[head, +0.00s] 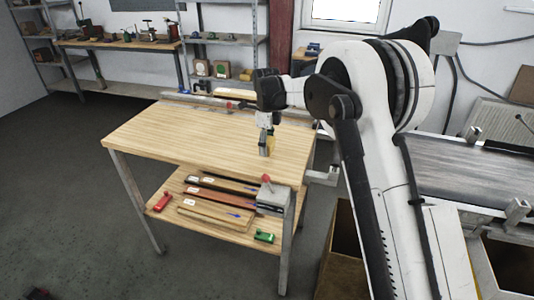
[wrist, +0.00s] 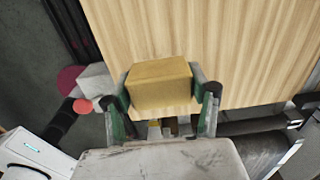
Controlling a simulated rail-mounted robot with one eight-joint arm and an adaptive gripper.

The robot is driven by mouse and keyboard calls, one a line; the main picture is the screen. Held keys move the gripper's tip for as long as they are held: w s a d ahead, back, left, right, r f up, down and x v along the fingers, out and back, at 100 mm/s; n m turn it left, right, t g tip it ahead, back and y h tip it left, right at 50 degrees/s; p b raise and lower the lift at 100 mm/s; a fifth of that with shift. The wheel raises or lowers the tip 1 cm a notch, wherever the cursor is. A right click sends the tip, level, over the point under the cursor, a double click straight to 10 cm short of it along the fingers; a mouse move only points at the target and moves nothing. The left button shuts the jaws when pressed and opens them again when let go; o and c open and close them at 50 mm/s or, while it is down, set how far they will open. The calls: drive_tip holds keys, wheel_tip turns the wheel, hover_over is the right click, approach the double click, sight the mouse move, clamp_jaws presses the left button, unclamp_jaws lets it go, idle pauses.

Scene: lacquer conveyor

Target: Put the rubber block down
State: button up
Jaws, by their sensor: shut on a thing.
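The rubber block (wrist: 160,82) is a tan-yellow box held between the two green-sided fingers of my gripper (wrist: 163,95) in the wrist view. In the head view my gripper (head: 267,146) points down over the right part of the wooden workbench top (head: 180,130). A small yellow strip of the rubber block (head: 272,143) shows beside the fingers there. The bench top (wrist: 235,45) lies beyond the block in the wrist view. I cannot tell whether the block touches the wood or hangs just above it.
The bench top is otherwise largely clear. A vise (head: 272,193) sits at its front right corner. The lower shelf (head: 205,222) holds several long pieces, a red tool (head: 162,202) and a green tool (head: 264,237). A conveyor (head: 470,172) stands at the right.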

sight(267, 160)
drive_tip(key=shift+w+f, duration=0.2)
drive_tip(key=shift+f, duration=1.95)
drive_tip(key=shift+f, duration=0.2)
drive_tip(key=o, duration=1.3)
drive_tip(key=shift+r, duration=0.2)
